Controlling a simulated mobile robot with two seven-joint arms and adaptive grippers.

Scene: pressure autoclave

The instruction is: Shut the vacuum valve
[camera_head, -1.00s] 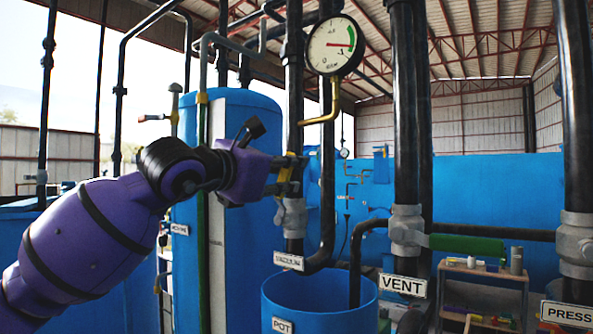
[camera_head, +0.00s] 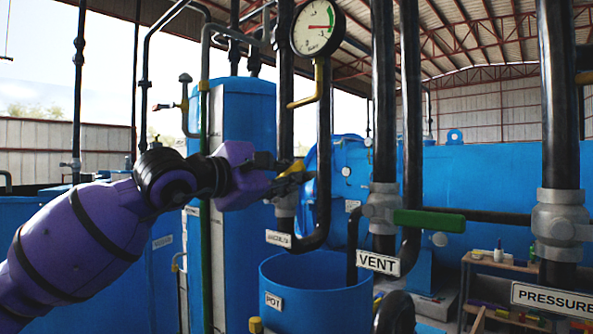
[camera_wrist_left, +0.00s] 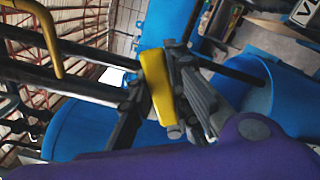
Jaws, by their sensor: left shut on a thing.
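The vacuum valve (camera_head: 286,204) is a grey fitting on a black vertical pipe, above a small sign (camera_head: 278,238) that reads VACUUM at a slant. Its yellow handle (camera_head: 292,168) is tilted, running up from left to right across the front of the pipe. My left gripper (camera_head: 302,178) is shut on this handle and partly hides it and the valve top. In the left wrist view the yellow handle (camera_wrist_left: 157,84) lies between the dark fingers (camera_wrist_left: 160,105). My right gripper is not in view.
A round gauge (camera_head: 317,28) hangs above on a yellow bent pipe. To the right are the VENT valve with a green handle (camera_head: 428,219) and the PRESSURE valve (camera_head: 562,225). An open blue pot (camera_head: 317,305) stands below. Black pipes stand close around my gripper.

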